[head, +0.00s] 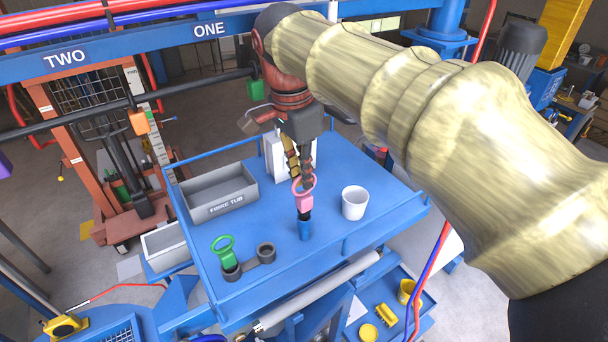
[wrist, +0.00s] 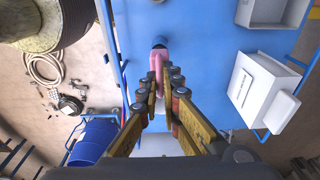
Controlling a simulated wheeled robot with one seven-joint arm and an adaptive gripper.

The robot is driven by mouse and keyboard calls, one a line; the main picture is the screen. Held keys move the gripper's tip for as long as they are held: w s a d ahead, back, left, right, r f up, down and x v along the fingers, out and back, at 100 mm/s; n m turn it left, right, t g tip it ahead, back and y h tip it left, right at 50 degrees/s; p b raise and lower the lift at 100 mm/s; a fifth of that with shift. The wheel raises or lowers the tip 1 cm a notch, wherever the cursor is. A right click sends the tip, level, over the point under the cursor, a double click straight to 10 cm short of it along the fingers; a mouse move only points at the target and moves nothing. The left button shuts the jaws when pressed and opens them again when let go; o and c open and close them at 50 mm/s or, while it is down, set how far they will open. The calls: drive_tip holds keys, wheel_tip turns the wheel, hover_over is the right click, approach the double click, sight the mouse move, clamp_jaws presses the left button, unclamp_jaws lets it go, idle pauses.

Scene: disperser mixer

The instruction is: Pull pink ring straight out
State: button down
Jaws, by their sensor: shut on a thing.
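The pink ring (head: 303,188) stands upright above a pink block with a dark plug under it, over a short blue post (head: 305,230) on the blue table. Whether the dark plug is still seated in the post, I cannot tell. My gripper (head: 302,178) comes down from above with its fingers at the ring. In the wrist view my gripper (wrist: 163,98) is shut on the pink ring (wrist: 158,65), and its fingers hide part of it.
On the blue table (head: 330,265) a white cup (head: 354,202) stands right of the post. A grey fibre tub (head: 218,195) is at the left. A green ring (head: 222,250) sits in a dark holder at front left. A white box (wrist: 264,90) stands close by.

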drive_tip(key=shift+r+p, duration=1.65)
drive_tip(key=shift+r, duration=0.4)
drive_tip(key=shift+r+p, duration=1.75)
drive_tip(key=shift+r, duration=0.3)
drive_tip(key=shift+f, duration=0.1)
